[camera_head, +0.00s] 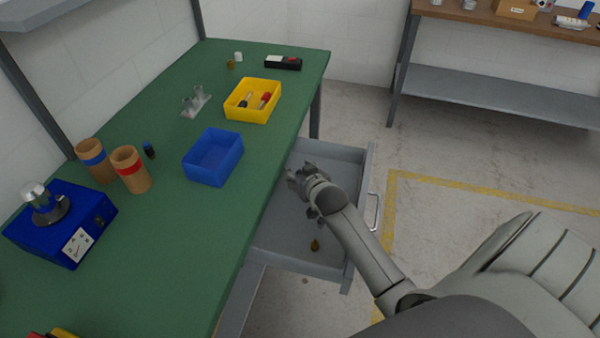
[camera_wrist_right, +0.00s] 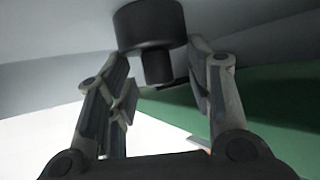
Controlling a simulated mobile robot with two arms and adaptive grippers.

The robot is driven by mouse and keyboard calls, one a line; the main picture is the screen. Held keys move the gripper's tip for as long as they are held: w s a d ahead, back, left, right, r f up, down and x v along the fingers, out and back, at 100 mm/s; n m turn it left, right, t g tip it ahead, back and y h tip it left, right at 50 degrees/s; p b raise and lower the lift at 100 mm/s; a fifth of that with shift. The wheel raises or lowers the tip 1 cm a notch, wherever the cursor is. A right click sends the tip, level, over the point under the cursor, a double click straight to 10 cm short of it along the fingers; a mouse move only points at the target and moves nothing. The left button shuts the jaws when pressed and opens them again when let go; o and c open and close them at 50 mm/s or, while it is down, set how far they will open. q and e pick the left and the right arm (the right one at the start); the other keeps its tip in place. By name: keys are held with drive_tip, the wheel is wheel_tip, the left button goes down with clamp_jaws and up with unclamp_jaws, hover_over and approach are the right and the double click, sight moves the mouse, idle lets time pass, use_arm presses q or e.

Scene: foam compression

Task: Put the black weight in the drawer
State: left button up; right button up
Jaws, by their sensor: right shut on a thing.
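My right gripper (camera_head: 302,182) is over the open grey drawer (camera_head: 350,152), inside its outline in the head view. In the right wrist view, the black weight (camera_wrist_right: 150,25), a wide dark cylinder with a narrower knob, is at the fingers. The right gripper (camera_wrist_right: 162,82) is shut on the knob, one finger on each side. In the head view I cannot make out the weight apart from the gripper. Whether the weight touches the drawer floor, I cannot tell. My left gripper is not in view.
A small brown object (camera_head: 315,245) lies in the drawer's near part. The green table (camera_head: 190,240) holds a blue bin (camera_head: 230,165), a yellow bin (camera_head: 238,116), two brown cylinders, one (camera_head: 131,170) red-banded, and a blue device (camera_head: 85,225). A handle (camera_head: 374,212) is on the drawer front.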

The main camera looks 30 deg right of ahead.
drive_tip(key=shift+r, duration=0.15)
drive_tip(key=o, duration=1.5)
drive_tip(key=shift+s+f, duration=0.1)
drive_tip(key=shift+f, duration=0.1)
drive_tip(key=v, duration=1.2)
drive_tip(key=shift+r, duration=0.1)
